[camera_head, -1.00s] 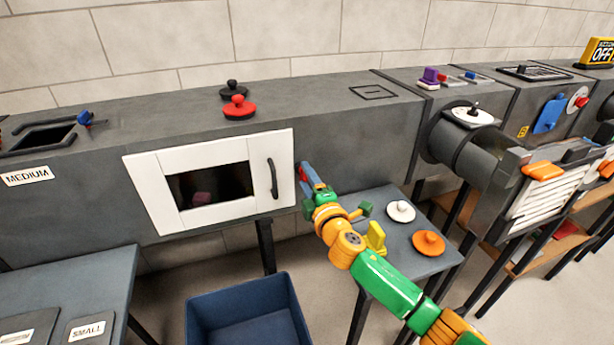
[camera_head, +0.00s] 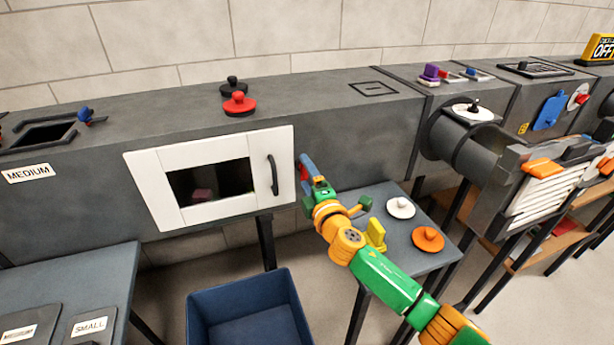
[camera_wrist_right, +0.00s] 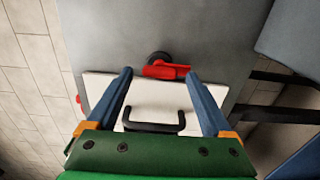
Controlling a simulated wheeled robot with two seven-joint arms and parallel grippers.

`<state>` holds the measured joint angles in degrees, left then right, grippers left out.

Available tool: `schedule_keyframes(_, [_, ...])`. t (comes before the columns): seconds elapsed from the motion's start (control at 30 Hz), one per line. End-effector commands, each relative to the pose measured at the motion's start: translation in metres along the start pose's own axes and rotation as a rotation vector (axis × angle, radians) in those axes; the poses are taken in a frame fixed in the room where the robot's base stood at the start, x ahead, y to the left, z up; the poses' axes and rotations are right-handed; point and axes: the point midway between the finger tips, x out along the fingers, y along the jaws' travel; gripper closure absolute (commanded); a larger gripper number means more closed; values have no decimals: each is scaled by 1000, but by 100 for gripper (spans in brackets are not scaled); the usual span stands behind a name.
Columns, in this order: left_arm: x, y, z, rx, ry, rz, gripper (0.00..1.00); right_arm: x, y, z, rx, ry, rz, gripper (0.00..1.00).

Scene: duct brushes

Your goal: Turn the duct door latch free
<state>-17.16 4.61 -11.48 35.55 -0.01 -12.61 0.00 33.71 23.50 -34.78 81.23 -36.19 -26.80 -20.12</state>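The white duct door (camera_head: 152,190) is closed on the front of the grey duct, with a window and a black handle (camera_head: 273,176). The red latch (camera_wrist_right: 166,71) lies at the door's edge by a dark round pivot; in the head view only a bit of red (camera_head: 300,173) shows beside my gripper. My right gripper (camera_head: 307,162) is at the door's right edge. In the right wrist view its two blue fingers (camera_wrist_right: 158,76) are spread, one on each side of the latch, with gaps visible. My left gripper is not in view.
A blue bin (camera_head: 240,284) stands below the door. A small table (camera_head: 393,238) at the right holds a white disc (camera_head: 400,207) and an orange disc (camera_head: 428,239). Red (camera_head: 239,104) and black (camera_head: 233,86) knobbed pieces sit on the duct top.

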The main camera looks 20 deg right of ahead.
Motion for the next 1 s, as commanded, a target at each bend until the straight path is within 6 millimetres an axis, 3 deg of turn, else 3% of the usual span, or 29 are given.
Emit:
schedule_keyframes(0.27, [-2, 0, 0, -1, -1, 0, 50, -7, 1, 0, 1, 0, 0, 15])
schedule_keyframes(0.63, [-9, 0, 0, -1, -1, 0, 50, -66, 0, 0, 1, 1, -1, 15])
schedule_keyframes(1.0, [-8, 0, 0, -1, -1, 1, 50, -71, 0, 0, 0, 0, 0, 15])
